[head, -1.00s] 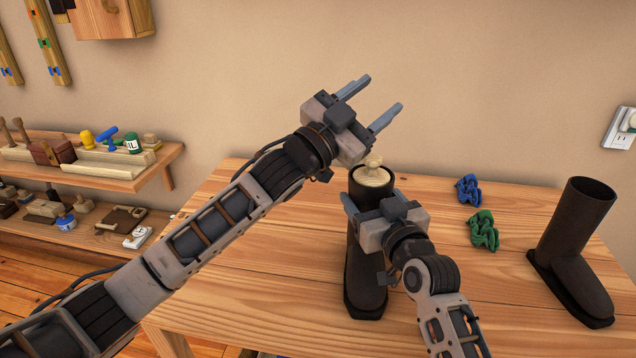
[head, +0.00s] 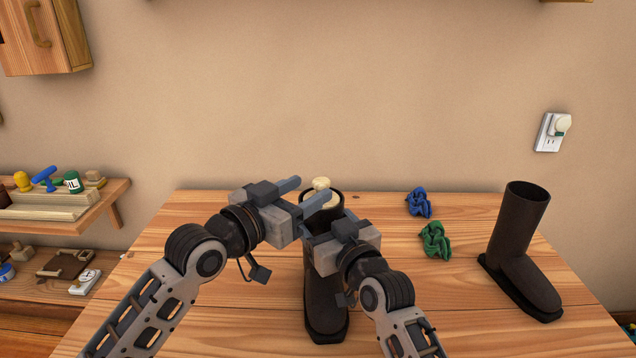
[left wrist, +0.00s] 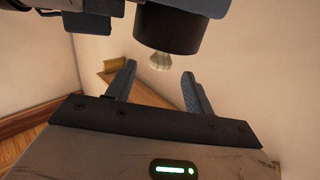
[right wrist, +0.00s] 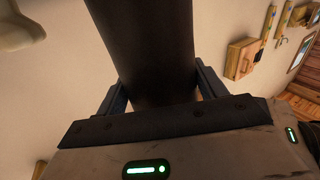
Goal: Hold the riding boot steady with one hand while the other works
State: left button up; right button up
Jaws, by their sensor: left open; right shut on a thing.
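A dark brown riding boot (head: 325,295) stands upright on the wooden table. A pale knob (head: 322,184) on an insert sticks up from its top opening; the knob also shows in the left wrist view (left wrist: 160,61). My right gripper (right wrist: 160,92) is shut on the boot's shaft, with a finger on either side. My left gripper (head: 308,191) is open beside the boot's top. The grippers hide part of the boot's upper shaft.
A second dark boot (head: 515,245) stands at the right of the table (head: 440,310). A blue cloth (head: 418,203) and a green cloth (head: 435,240) lie crumpled between the boots. A shelf (head: 90,215) with small items is at the left. The wall is behind.

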aim_at(321, 179)
pick_arm(q)
jog(key=x, duration=0.4)
jog(key=shift+w+d, duration=0.25)
jog(key=shift+w, duration=0.05)
pick_arm(e)
jog(key=shift+f, duration=0.2)
pick_arm(q)
jog(key=c, duration=1.1)
jog(key=shift+c, duration=0.2)
jog(key=shift+r, duration=0.15)
jog(key=shift+r, duration=1)
